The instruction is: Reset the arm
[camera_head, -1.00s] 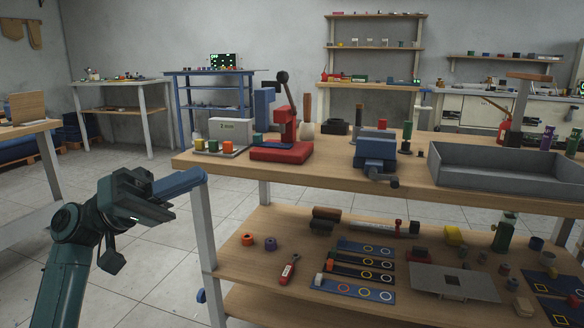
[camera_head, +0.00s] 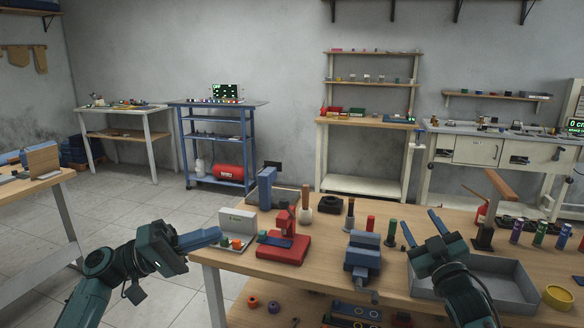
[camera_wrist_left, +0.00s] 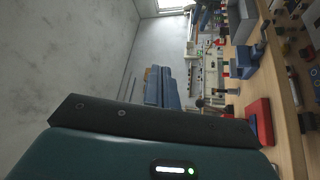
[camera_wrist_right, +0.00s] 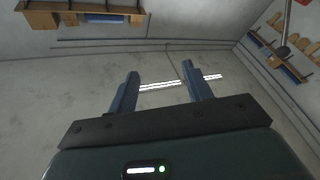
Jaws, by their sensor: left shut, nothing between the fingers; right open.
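My left gripper (camera_head: 212,237) shows at the lower left of the head view. Its blue fingers are together and empty, pointing right near the left end of the wooden workbench. My right gripper (camera_head: 422,228) is open and empty, with its two blue fingers apart and pointing up. In the head view it overlaps the grey tray (camera_head: 513,278) on the bench. In the right wrist view the two spread fingers (camera_wrist_right: 158,90) have only wall and shelves behind them.
On the workbench (camera_head: 325,238) stand a red press (camera_head: 285,246), a blue vise (camera_head: 362,256) and several coloured cylinders. A yellow ring (camera_head: 558,297) sits at the tray's front right. A blue shelf cart (camera_head: 217,145) stands behind. Open floor lies left of the bench.

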